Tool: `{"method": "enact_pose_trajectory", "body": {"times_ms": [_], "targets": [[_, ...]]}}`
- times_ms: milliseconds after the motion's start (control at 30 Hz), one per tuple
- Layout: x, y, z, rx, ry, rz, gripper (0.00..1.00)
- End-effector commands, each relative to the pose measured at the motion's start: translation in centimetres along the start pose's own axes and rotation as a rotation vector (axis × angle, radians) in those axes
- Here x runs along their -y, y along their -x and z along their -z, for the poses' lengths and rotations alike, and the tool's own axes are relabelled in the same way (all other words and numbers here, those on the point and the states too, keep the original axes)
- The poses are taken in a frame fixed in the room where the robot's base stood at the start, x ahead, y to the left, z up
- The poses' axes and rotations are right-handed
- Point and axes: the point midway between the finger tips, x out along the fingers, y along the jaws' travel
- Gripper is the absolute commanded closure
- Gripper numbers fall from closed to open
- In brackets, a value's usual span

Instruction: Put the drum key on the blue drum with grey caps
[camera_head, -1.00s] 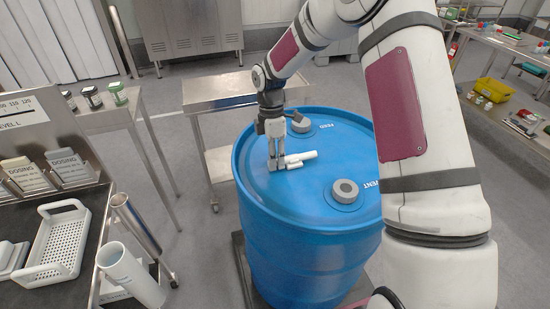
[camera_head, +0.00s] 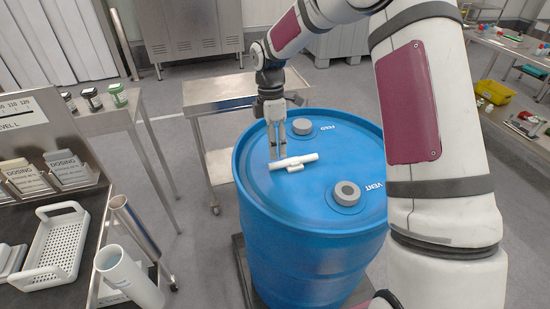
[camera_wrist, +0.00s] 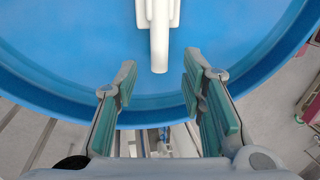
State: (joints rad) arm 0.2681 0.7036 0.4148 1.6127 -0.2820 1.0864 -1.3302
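The white drum key (camera_head: 292,162) lies on the top of the blue drum (camera_head: 315,245), left of its middle. The drum has two grey caps, one by the word FEED (camera_head: 303,127) and one by the word VENT (camera_head: 346,192). My gripper (camera_head: 277,155) is just behind the key in the head view, pointing down. In the wrist view the key (camera_wrist: 159,35) lies ahead of the fingertips, with blue drum top around it. My gripper (camera_wrist: 158,78) is open there, with nothing between its fingers.
A steel cart (camera_head: 222,91) stands behind the drum. At the left is a bench with a white perforated basket (camera_head: 55,246), dosing boxes (camera_head: 70,171) and a white tube (camera_head: 128,276). A table with a yellow bin (camera_head: 495,92) stands at the right.

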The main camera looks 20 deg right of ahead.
Motion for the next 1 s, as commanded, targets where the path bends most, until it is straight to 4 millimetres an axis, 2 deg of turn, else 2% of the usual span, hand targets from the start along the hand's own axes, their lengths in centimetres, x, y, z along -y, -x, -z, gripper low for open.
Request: {"method": "enact_pose_trajectory", "body": {"times_ms": [100,300,567,667,767,1000], "targets": [[-0.2,2.6,0.0,-0.001,-0.002,-0.004,0.63],[-0.1,5.6,0.0,-0.001,0.000,-0.003,0.63],[0.1,7.0,0.0,-0.001,-0.002,-0.001,0.63],[0.7,7.7,0.1,0.009,-0.027,-0.013,0.63],[2.4,9.4,0.1,0.030,-0.100,-0.046,0.63],[9.8,14.4,0.1,0.060,-0.421,-0.184,0.63]]}}
